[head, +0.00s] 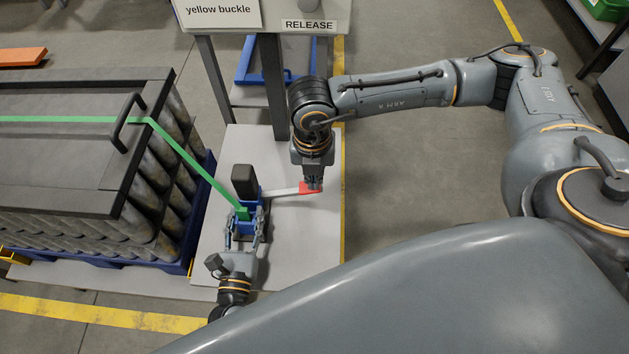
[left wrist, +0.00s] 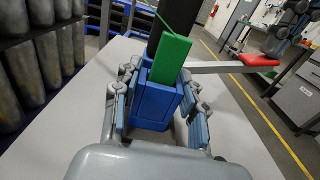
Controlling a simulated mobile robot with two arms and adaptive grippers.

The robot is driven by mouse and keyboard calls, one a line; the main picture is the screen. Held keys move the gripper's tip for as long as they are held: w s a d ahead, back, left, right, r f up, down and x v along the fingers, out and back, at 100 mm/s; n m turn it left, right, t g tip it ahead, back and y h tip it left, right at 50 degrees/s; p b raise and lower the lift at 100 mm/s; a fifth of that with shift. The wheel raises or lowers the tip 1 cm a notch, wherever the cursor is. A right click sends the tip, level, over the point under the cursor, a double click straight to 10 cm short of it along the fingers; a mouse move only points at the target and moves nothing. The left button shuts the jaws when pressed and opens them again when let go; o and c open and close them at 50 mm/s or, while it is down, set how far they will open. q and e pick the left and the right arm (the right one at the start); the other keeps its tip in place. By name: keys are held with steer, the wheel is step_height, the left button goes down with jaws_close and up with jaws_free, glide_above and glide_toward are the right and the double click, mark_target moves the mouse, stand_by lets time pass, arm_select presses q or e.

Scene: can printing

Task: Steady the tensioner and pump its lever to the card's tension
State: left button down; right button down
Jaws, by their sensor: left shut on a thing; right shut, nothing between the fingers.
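The tensioner (head: 244,221) is a blue block with a dark upright part, standing on a light grey table (head: 292,256). It also shows in the left wrist view (left wrist: 157,99). Its pale lever (head: 283,193) reaches out to the right and ends in a red tip (head: 310,188), which also shows in the left wrist view (left wrist: 260,60). A green strap (head: 196,169) runs from the tensioner over the load. My left gripper (head: 244,238) is shut on the tensioner's blue body from the near side. My right gripper (head: 312,187) is shut and empty, at the red tip, seemingly touching it.
A stack of grey cans (head: 172,208) under a dark lid with a handle (head: 126,122) stands left of the table on a blue pallet (head: 190,215). A sign board reading "RELEASE" (head: 308,25) stands on a post behind. The table's front right is clear.

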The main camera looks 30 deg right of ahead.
step_height(320, 180, up, 10)
steer(key=shift+a, duration=0.2)
steer(key=shift+w, duration=0.25)
stand_by(1.9)
steer(key=w+a+r+g, duration=0.2)
steer(key=w+r+g, duration=0.1)
steer(key=w, duration=0.2)
steer(key=shift+w+a+r+g, duration=0.25)
steer(key=shift+a+r+g, duration=0.05)
steer(key=shift+g, duration=0.1)
